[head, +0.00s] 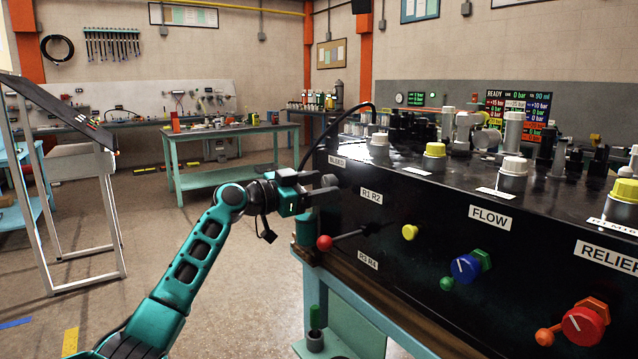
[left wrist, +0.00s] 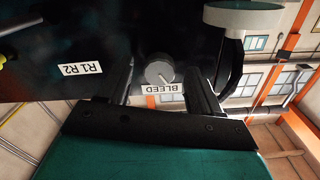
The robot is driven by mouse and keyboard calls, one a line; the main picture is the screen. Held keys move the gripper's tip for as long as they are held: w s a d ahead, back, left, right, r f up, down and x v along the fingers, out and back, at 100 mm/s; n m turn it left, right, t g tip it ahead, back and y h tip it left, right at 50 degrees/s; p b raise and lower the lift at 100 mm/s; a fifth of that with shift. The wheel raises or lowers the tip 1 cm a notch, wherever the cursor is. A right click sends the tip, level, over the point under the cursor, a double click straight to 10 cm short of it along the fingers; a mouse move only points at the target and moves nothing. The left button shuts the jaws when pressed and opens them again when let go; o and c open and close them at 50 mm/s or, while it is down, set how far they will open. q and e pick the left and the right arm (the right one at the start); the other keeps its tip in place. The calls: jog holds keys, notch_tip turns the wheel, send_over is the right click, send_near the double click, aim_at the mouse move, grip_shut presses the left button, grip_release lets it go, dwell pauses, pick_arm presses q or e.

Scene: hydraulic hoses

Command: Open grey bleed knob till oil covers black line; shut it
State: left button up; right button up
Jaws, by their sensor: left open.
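The grey bleed knob (left wrist: 159,72) is on the black panel beside the BLEED label (left wrist: 163,89). It has a light pointer line on its face. In the left wrist view it lies between the two fingers of my left gripper (left wrist: 162,90), with a gap on each side. In the head view my left gripper (head: 326,191) is open at the panel's left end, just below the BLEED label, with the knob largely hidden by it. No black line or oil level can be made out. My right gripper is not in view.
A red-balled lever (head: 324,243) sticks out just below my left gripper. A yellow knob (head: 410,232), blue knob (head: 465,268) and red knob (head: 584,322) line the panel. A screen (head: 515,112) behind reads READY and 90 ml.

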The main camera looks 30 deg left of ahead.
pick_arm(q)
jog(key=shift+w, duration=0.2)
jog(key=c, duration=1)
